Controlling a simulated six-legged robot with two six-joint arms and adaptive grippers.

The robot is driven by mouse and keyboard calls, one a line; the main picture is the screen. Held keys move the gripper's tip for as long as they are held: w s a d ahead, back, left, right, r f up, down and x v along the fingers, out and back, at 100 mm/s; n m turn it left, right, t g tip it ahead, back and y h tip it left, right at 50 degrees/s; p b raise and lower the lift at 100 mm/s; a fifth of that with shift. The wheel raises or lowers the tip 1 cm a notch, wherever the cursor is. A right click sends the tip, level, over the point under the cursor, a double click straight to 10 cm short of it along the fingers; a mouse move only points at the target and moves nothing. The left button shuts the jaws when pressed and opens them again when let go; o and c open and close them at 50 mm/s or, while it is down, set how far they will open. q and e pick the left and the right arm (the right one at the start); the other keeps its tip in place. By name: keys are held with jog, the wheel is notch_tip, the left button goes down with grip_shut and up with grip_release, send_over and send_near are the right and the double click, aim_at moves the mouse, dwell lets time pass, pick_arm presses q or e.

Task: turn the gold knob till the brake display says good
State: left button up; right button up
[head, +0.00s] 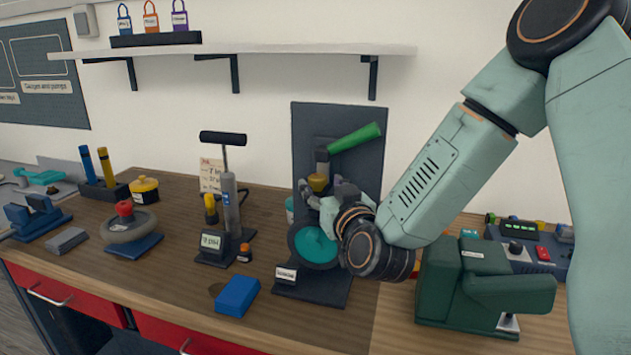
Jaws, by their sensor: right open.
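The gold knob (318,182) sits on the brake stand (346,115), a dark upright panel with a green lever (354,138) tilted up to the right. My right gripper (324,190) is open, with its fingers around or just in front of the knob. I cannot tell whether they touch it. The gripper and wrist hide part of the stand. Below is a teal disc (315,246) in a dark ring. A small white plate (286,274) on the stand's base may be the display; its text is too small to read. My left gripper is out of view.
A green vise (480,285) stands right of the stand. A blue box (237,296), a grey pump (230,200) and a small gauge (213,242) stand to the left. A shelf (240,50) hangs above. The bench front is mostly clear.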

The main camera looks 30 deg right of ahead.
aim_at(318, 183)
jog(key=shift+w+d, duration=0.35)
jog(key=shift+w, duration=0.2)
jog(key=shift+w+d, duration=0.35)
jog(key=shift+w, duration=0.2)
jog(key=shift+w+a, duration=0.35)
jog(key=shift+s+d, duration=0.15)
jog(key=shift+d, duration=0.15)
jog(key=c, duration=0.4)
jog(key=shift+a, duration=0.2)
jog(key=c, duration=0.5)
jog(key=shift+d, duration=0.1)
jog(key=shift+c, duration=1.3)
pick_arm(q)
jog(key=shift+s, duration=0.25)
